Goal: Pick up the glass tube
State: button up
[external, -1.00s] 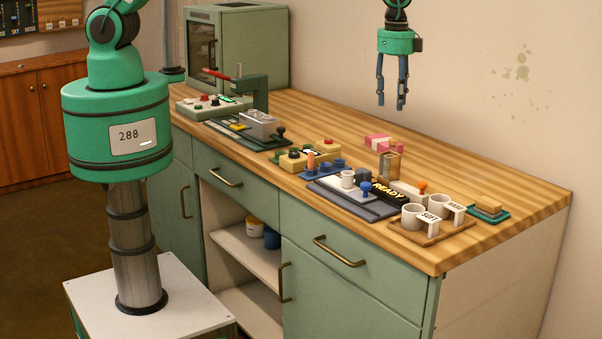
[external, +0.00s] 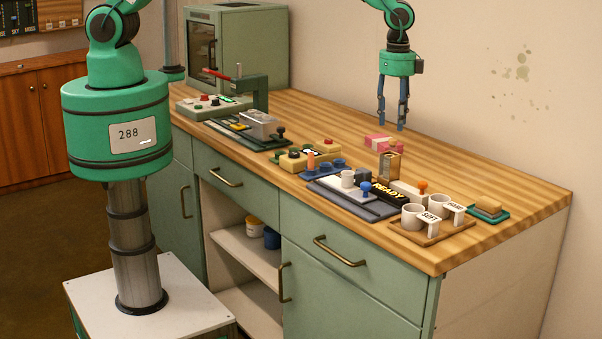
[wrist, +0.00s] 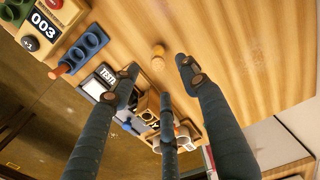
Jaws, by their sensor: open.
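My gripper (external: 391,125) has three dark fingers spread apart. It hangs empty above the back of the wooden table. In the wrist view its fingertips (wrist: 160,76) surround open space, with a small round tan piece (wrist: 158,57) on the table beyond them. I cannot tell whether this piece is the glass tube's top. No clear glass tube can be made out. A brown, partly see-through upright piece (external: 390,166) stands right of the table's middle, below the gripper in the external view. An orange cylinder (external: 310,161) stands at the blue holder (external: 334,165).
A pink block (external: 378,140) lies near the wall. White cups stand on a wooden tray (external: 428,237) at the right. The table's back strip is mostly bare.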

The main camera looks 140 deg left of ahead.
aim_at(393, 139)
jog(key=shift+f, duration=2)
jog(key=shift+s+d+f+p, duration=0.1)
jog(key=shift+f+p, duration=0.1)
jog(key=shift+f, duration=1.1)
jog(key=shift+d+f+p, duration=0.1)
jog(key=shift+f+p, duration=0.05)
jog(key=shift+f, duration=1.15)
grip_shut()
